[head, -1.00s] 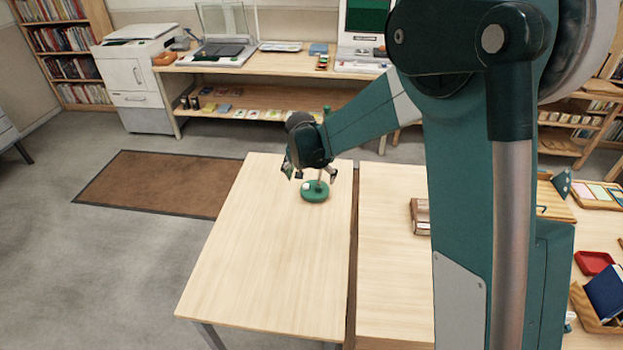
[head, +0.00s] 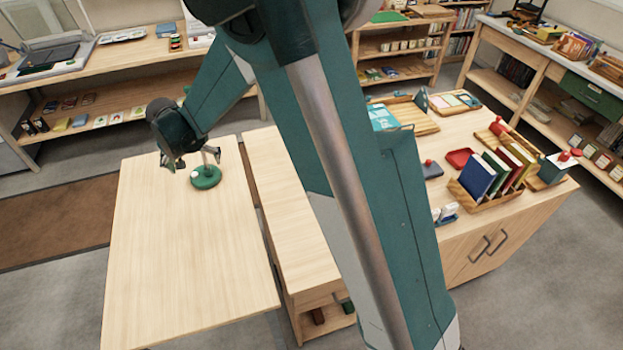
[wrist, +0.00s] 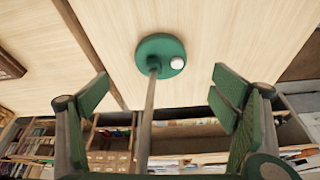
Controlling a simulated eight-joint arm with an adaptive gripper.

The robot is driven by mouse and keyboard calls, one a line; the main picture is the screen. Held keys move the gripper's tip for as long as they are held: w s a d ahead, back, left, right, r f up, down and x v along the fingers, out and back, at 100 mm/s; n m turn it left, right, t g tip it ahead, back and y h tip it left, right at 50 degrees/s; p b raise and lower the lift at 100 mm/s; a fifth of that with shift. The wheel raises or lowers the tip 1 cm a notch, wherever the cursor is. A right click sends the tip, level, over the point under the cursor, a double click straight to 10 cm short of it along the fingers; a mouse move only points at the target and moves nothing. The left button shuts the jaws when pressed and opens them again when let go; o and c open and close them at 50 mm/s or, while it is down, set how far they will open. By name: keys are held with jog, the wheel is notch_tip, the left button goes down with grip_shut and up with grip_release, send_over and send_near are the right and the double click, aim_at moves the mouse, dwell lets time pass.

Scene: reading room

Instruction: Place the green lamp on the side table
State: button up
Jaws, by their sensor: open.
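The green lamp shows in the head view as a round green base (head: 206,177) with a thin stem. Its base rests on a pale wooden table (head: 180,260), near the far right part of the top. In the wrist view the base (wrist: 160,55) has a white knob, and the stem runs between my fingers. My gripper (head: 194,161) is open, with its fingers on either side of the stem. The wrist view shows my gripper (wrist: 162,85) with gaps on both sides of the stem. The lamp's upper part is hidden by my gripper. I cannot tell which table is the side table.
A narrow wooden unit (head: 285,200) stands right of the table, beyond a slim gap. Shelving stands behind. The table's near part is clear.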

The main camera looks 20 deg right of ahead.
jog(key=s+d+r+n, duration=0.1)
jog(key=s+d+r, duration=1.65)
jog(key=d, duration=0.35)
jog(key=s+d+t, duration=0.1)
jog(key=s+d, duration=0.5)
jog(key=s, duration=0.5)
jog(key=s+d+t, duration=0.1)
jog(key=s+d, duration=0.5)
jog(key=s, duration=0.6)
jog(key=shift+s+d+r+n+t+y, duration=0.3)
jog(key=shift+r+n, duration=0.1)
jog(key=shift+r, duration=0.05)
jog(key=shift+f, duration=0.1)
